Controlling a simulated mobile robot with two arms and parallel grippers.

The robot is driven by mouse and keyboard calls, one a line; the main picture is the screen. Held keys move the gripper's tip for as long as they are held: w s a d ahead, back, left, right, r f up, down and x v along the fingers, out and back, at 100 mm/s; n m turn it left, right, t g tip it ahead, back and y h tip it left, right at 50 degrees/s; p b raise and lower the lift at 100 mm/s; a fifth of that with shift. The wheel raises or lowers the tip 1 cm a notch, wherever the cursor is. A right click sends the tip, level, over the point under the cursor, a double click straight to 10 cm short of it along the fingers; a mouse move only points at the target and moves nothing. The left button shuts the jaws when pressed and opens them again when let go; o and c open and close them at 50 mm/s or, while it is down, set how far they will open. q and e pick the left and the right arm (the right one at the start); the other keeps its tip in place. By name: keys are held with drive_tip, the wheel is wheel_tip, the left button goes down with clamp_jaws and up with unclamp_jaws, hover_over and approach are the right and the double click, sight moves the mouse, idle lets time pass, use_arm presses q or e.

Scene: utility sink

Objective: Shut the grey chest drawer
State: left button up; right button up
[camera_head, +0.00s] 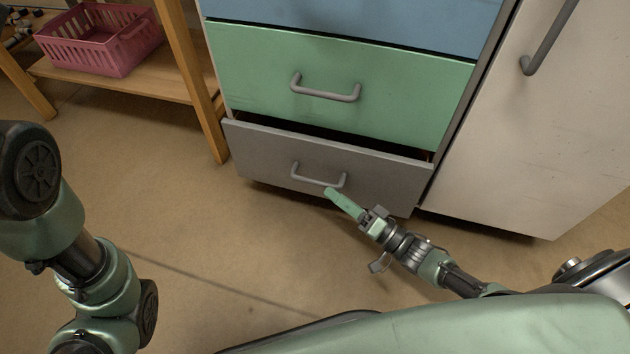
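The grey chest drawer (384,182) is the lowest drawer of the chest. It is pulled out a little: its front stands forward of the green drawer (410,98) above, and a dark gap shows along its top edge. Its grey bar handle (318,182) is on the front. My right gripper (331,191) is at the handle's lower right end, in front of the drawer. Its green fingers show as one bar, closed together with nothing visible between them. I cannot tell whether the tip touches the drawer or handle. My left gripper is out of view; only my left arm shows at the left.
A blue drawer (370,18) is above the green one, and both look shut. A white cabinet door (530,130) stands right of the chest. A wooden shelf (130,82) with a pink basket (105,52) is at the upper left. The floor (220,240) before the chest is clear.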

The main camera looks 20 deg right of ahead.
sight(318, 183)
drive_tip(key=b+x, duration=0.1)
drive_tip(key=x, duration=0.3)
drive_tip(key=shift+w+f+b, duration=0.1)
drive_tip(key=shift+b, duration=0.2)
drive_tip(key=shift+x, duration=0.75)
clamp_jaws()
idle(0.5)
